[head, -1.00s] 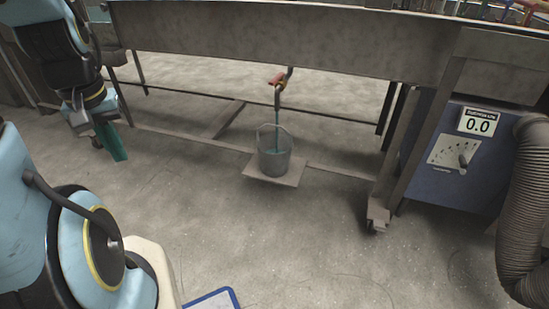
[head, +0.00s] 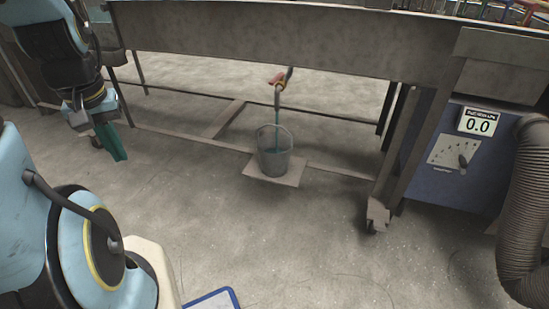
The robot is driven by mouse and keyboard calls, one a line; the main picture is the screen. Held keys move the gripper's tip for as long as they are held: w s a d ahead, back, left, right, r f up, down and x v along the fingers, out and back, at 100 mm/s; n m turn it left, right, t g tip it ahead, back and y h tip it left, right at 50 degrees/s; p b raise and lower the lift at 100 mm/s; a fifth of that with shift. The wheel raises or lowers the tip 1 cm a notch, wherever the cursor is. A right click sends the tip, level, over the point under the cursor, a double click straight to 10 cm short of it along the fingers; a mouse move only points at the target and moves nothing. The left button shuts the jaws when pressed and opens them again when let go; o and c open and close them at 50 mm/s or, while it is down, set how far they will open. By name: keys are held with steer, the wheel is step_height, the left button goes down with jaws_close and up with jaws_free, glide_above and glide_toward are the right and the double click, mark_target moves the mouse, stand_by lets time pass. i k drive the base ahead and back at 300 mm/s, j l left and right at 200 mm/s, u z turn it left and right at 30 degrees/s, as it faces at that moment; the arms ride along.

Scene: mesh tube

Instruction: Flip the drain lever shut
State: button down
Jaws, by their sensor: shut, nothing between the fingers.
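The drain lever (head: 277,78) is a small orange-red handle on the drain pipe (head: 289,75) under the bench. A thin teal stream (head: 277,105) runs from the pipe down into a grey bucket (head: 274,160). The bucket stands on a flat plate below the bench. My gripper (head: 117,146), with teal fingers, hangs at the upper left, pointing down. It is shut and empty, well to the left of the lever and the bucket, touching neither.
The bench's metal apron (head: 270,40) runs across the top. A wheeled leg (head: 385,190) stands at the right. A blue unit (head: 455,160) with a 0.0 display and a ribbed hose (head: 522,210) are at the far right.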

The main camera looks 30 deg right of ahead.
mark_target(280, 77)
steer(key=i+l+z, duration=0.1)
steer(key=i+l, duration=0.8)
